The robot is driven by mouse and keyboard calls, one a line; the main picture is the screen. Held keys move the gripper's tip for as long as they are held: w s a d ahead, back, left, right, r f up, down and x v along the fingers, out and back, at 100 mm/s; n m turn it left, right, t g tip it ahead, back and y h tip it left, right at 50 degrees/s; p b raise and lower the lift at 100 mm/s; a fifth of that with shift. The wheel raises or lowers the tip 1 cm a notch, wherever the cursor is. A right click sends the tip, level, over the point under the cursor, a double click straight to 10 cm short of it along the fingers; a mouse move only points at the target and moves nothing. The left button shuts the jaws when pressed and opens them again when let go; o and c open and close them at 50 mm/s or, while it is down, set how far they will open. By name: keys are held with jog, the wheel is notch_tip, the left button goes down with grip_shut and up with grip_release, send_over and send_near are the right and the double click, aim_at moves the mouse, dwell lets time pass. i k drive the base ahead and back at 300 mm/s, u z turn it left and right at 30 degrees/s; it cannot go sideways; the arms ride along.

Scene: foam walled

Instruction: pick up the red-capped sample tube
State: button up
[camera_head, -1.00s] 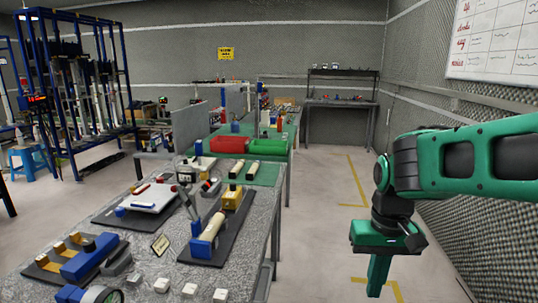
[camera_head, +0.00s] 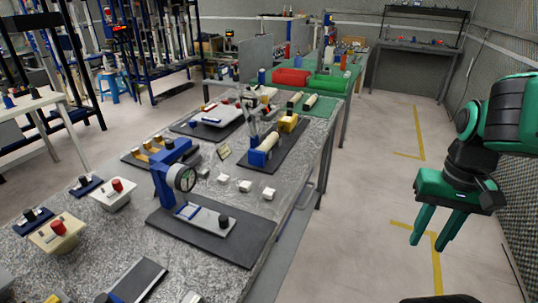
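I cannot make out a sure red-capped sample tube. A small red piece (camera_head: 209,107) lies by a white-topped device on a dark mat at the bench's far left, too small to identify. My gripper (camera_head: 428,246) hangs at the right, over the floor and well clear of the bench. Its two green fingers point down, apart, with nothing between them.
The speckled grey bench (camera_head: 95,250) fills the left and middle. Open floor (camera_head: 365,200) lies right of the bench.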

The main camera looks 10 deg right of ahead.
aim_at(273, 137)
jog(key=u, duration=0.15)
jog(key=k, duration=0.15)
jog(key=u, duration=1.95)
jog(key=k, duration=1.2)
jog(key=z, duration=1.5)
jog(key=i, duration=1.6)
